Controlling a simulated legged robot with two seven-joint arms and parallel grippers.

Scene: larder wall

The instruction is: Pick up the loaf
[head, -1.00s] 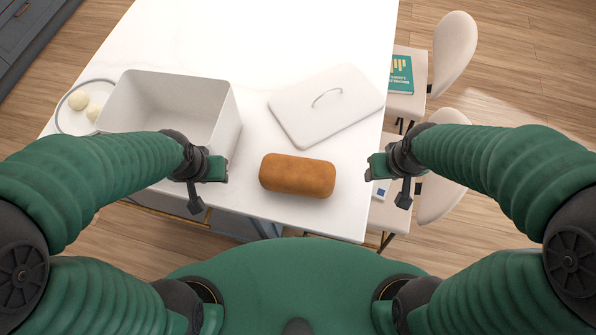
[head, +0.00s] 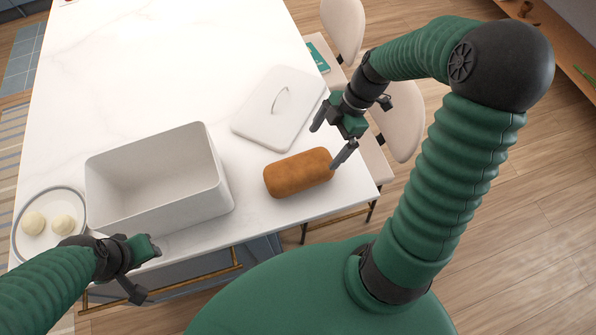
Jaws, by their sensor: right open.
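The loaf (head: 298,173) is a brown, rounded block lying on the white table near its front right edge. My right gripper (head: 331,137) is open and empty, at the loaf's upper right end. One dark fingertip is close to the loaf's right end in the picture; I cannot tell whether it touches. The other finger is farther back, near the lid. My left gripper (head: 146,268) is at the lower left, in front of the white bin and well away from the loaf. Its fingers show too poorly to tell its opening.
An open, empty white bin (head: 158,180) stands left of the loaf. Its white lid (head: 278,108) with a handle lies behind the loaf. A round plate (head: 22,214) with two pale balls is at far left. Pale chairs (head: 399,120) stand beyond the right edge. The table's back is clear.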

